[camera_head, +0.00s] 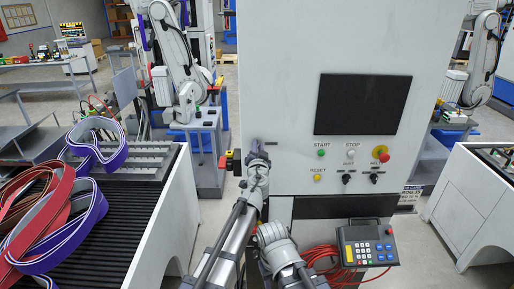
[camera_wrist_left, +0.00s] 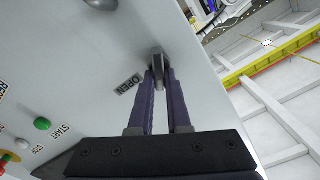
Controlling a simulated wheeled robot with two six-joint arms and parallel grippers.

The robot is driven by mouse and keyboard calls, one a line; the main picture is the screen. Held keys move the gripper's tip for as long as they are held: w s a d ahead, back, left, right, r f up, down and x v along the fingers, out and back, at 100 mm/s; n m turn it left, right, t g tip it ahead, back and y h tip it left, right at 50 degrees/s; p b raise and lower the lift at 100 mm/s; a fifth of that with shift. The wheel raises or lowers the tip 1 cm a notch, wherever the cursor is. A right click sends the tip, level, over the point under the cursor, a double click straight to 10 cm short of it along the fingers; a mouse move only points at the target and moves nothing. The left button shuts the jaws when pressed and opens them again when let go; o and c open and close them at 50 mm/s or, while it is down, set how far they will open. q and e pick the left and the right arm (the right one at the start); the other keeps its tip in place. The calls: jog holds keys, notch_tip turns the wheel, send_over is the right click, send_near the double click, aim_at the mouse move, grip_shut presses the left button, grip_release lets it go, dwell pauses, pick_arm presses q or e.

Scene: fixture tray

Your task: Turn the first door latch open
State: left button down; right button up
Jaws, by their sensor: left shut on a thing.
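My left gripper (camera_head: 257,147) is raised against the left part of the tall white cabinet front (camera_head: 285,60). In the left wrist view its two purple fingers (camera_wrist_left: 159,78) close at the tips around a small grey metal latch (camera_wrist_left: 157,52). The latch stands out from the white panel, beside an OPEN label (camera_wrist_left: 129,84). The fingers hide part of the latch, and its exact angle is hard to tell. In the head view the gripper covers the latch. My right arm shows low in the middle, but its fingers are not visible.
A green START button (camera_head: 321,153), a STOP button (camera_head: 351,154), a red knob (camera_head: 383,155) and a yellow RESET button (camera_head: 317,178) sit right of the gripper. A control pendant (camera_head: 367,245) and red cable (camera_head: 322,255) are lower right. A conveyor (camera_head: 120,215) with belts stands left.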

pick_arm(q)
jog(key=m, duration=0.7)
jog(key=f+m+b, duration=0.1)
jog(key=m, duration=0.3)
jog(key=shift+d, duration=0.3)
jog(key=shift+m, duration=0.5)
jog(key=c, duration=0.9)
grip_release()
